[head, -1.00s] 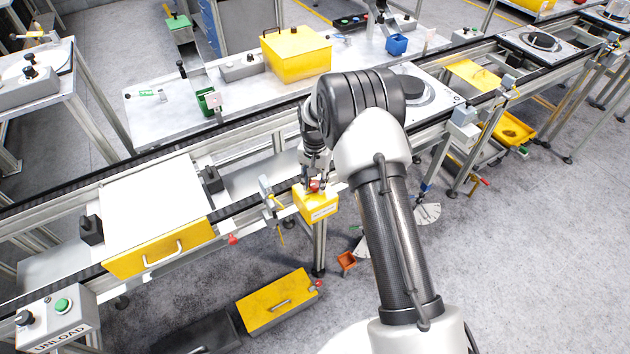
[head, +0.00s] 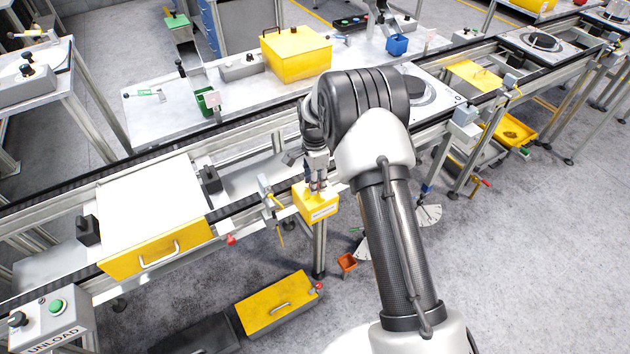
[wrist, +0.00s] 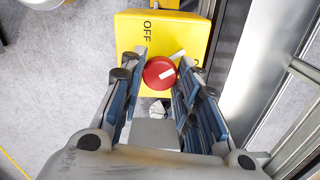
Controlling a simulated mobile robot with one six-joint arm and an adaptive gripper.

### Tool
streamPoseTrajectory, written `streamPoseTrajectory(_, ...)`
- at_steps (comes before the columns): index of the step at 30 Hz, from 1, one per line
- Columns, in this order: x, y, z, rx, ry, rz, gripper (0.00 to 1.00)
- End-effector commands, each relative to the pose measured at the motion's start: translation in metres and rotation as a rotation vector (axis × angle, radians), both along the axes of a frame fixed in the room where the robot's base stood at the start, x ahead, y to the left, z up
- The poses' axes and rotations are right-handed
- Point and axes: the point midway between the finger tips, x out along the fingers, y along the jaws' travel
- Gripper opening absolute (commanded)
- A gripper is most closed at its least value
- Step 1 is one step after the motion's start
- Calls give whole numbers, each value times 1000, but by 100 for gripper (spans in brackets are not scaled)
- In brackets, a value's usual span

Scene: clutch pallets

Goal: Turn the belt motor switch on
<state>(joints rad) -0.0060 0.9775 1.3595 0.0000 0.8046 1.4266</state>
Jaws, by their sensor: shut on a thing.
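The belt motor switch is a yellow box (head: 318,211) on the near side of the conveyor frame in the head view. In the wrist view the yellow box (wrist: 128,32) bears the word OFF at its upper left and a second, partly hidden label at right. Its round red knob (wrist: 154,76) has a white mark, and a white bar shows just above right of it. My gripper (wrist: 162,66) has a finger on each side of the knob and is shut on it. In the head view my gripper (head: 316,186) points down at the box, hiding the knob.
The conveyor rail (head: 60,197) runs behind the switch, with a large white-topped yellow box (head: 150,215) on it at left. A grey UNLOAD control box (head: 55,318) is at the lower left.

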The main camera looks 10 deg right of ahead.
Motion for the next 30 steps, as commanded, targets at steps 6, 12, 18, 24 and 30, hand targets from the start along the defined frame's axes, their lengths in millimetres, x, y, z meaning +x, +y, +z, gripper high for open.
streamPoseTrajectory(6, 0, 0, 0, 0, 0, -203, 6)
streamPoseTrajectory(12, 0, 0, 0, 0, 0, -373, 6)
streamPoseTrajectory(18, 0, 0, 0, 0, 0, -506, 6)
streamPoseTrajectory(24, 0, 0, 0, 0, 0, -590, 6)
streamPoseTrajectory(30, 0, 0, 0, 0, 0, -630, 6)
